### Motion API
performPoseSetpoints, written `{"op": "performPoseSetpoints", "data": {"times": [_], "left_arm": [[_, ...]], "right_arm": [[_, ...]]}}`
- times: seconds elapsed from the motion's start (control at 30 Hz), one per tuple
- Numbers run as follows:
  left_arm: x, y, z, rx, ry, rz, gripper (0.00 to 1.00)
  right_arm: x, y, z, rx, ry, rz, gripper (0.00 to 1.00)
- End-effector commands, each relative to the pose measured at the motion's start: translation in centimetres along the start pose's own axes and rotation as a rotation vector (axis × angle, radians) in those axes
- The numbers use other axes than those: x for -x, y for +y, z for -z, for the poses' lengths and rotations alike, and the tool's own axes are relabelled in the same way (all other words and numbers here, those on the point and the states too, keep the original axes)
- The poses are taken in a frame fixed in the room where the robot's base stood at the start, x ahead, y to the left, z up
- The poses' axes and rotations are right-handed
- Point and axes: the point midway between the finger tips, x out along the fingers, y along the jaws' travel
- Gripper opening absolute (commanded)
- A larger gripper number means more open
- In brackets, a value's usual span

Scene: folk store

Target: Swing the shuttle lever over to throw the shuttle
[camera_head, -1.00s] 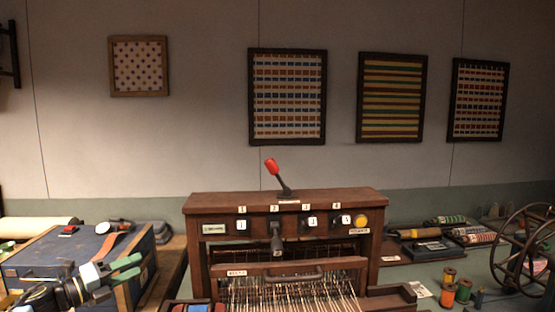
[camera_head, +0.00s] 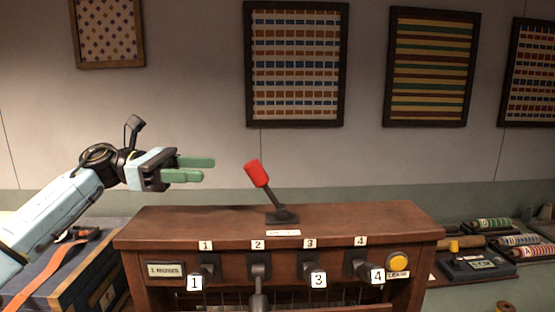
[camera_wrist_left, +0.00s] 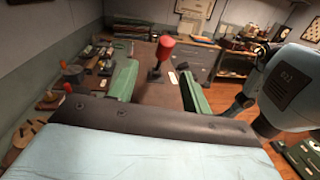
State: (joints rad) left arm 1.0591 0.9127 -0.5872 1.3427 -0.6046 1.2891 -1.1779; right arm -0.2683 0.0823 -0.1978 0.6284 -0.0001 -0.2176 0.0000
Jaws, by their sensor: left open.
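The shuttle lever (camera_head: 270,192) stands on top of the brown wooden loom (camera_head: 200,224), its red knob tilted to the left. My left gripper (camera_head: 212,169) is open and empty, with green fingers pointing right. It is left of the red knob at about the same height, apart from it. In the left wrist view the lever (camera_wrist_left: 160,58) shows beyond and between the two spread fingers (camera_wrist_left: 158,85). My right gripper is not in the head view.
The loom's front has numbered levers (camera_head: 259,280) and a yellow button (camera_head: 398,262). A blue case with an orange strap (camera_head: 60,262) stands at the left. Spools and a small device (camera_head: 478,266) lie at the right. Framed textiles (camera_head: 296,65) hang on the wall behind.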

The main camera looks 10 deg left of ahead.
Motion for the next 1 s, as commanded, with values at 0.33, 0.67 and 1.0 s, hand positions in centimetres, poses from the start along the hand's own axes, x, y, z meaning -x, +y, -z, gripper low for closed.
{"op": "performPoseSetpoints", "data": {"times": [0.33, 0.67, 1.0], "left_arm": [[-4.6, -0.1, -0.3, -0.006, 0.003, 0.008, 0.49], [-11.1, -0.2, -0.3, -0.005, 0.001, 0.006, 0.49], [-13.4, -0.1, -0.1, -0.005, 0.002, 0.002, 0.49]], "right_arm": [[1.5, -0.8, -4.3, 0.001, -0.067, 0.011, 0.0], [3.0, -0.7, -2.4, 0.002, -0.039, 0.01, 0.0], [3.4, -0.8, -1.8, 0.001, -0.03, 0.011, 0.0]]}}
